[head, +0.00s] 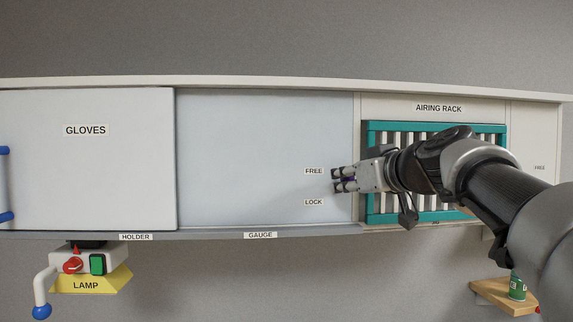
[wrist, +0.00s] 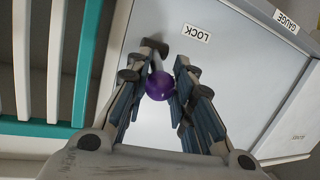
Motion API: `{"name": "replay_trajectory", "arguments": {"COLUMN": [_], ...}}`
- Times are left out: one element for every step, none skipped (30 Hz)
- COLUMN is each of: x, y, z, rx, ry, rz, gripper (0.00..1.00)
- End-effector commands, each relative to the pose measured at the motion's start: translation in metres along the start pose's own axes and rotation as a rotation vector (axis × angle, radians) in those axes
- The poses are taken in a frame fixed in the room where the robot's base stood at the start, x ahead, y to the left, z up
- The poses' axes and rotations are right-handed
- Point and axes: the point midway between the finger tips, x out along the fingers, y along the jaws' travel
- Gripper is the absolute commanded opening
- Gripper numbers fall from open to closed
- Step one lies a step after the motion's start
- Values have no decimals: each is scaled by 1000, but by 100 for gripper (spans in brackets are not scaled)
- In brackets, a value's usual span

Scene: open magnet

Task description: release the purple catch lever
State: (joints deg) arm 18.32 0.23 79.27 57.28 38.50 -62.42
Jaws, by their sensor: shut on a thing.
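The purple catch lever shows in the wrist view as a round purple knob (wrist: 159,86) between my two fingers. In the head view only a sliver of purple (head: 348,181) shows between the fingertips. My gripper (head: 338,181) is shut on the knob, in front of the pale panel (head: 260,150). The LOCK label also shows in the wrist view (wrist: 196,33).
A teal-framed airing rack (head: 375,127) stands right behind my wrist. A GLOVES door (head: 90,180) with a blue-ended handle covers the left. Below hang a yellow lamp (head: 92,285) with switches and, at lower right, a wooden shelf (head: 500,296) with a green can (head: 517,288).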

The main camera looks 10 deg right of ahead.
Motion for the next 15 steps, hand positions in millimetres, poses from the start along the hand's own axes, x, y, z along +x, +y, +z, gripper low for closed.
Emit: {"name": "replay_trajectory", "arguments": {"x": [-2,-2,-1,-1,-1,0,0,0,1,1,1,1,1,1,1], "y": [-2,-2,-2,-2,-1,-1,-1,-1,-1,-1,-1,-1,0,0,0], "z": [-12,-12,-14,-14,-15,-15,-16,-16,-16,-15,-15,-14,-14,-14,-13], "rx": [5,9,13,16,19,24,26,28,32,33,34,36,38,39,39], "ry": [-15,-29,-46,-59,-71,-87,-97,-108,-119,-127,-133,-139,-142,-144,-146], "rz": [-8,-9,-12,-14,-15,-17,-18,-19,-21,-22,-22,-22,-22,-22,-22], "gripper": [0,0,0,0,0,0,0,0,0,0,0,0,0,0,0]}}
